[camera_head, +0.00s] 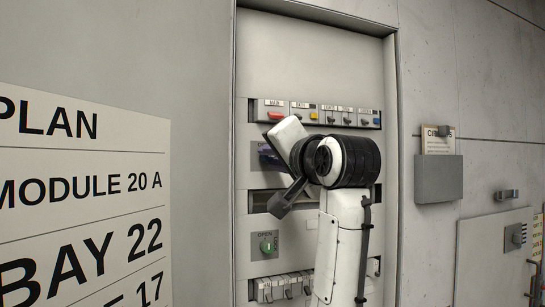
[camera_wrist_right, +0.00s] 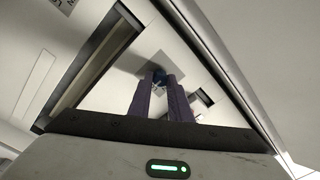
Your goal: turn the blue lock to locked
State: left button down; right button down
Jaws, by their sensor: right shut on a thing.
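The blue lock (camera_wrist_right: 158,76) shows in the right wrist view as a small dark blue knob on a grey plate (camera_wrist_right: 157,63), between the tips of my right gripper's two dark fingers. My right gripper (camera_wrist_right: 158,84) is shut on it. In the head view my right gripper (camera_head: 268,156) reaches the left part of the cabinet panel, at a grey plate (camera_head: 256,150) with partly covered lettering. There the fingers and hand cover the lock, and I cannot read which way it points. My left gripper is in neither view.
The cabinet frame (camera_head: 391,80) stands out at the right. A sign board (camera_head: 80,200) fills the left.

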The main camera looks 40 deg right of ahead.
dwell(0.3)
jog(key=c, duration=1.6)
grip_release()
jog(key=b+v, duration=0.2)
jog(key=v, duration=0.8)
jog(key=shift+s, duration=0.15)
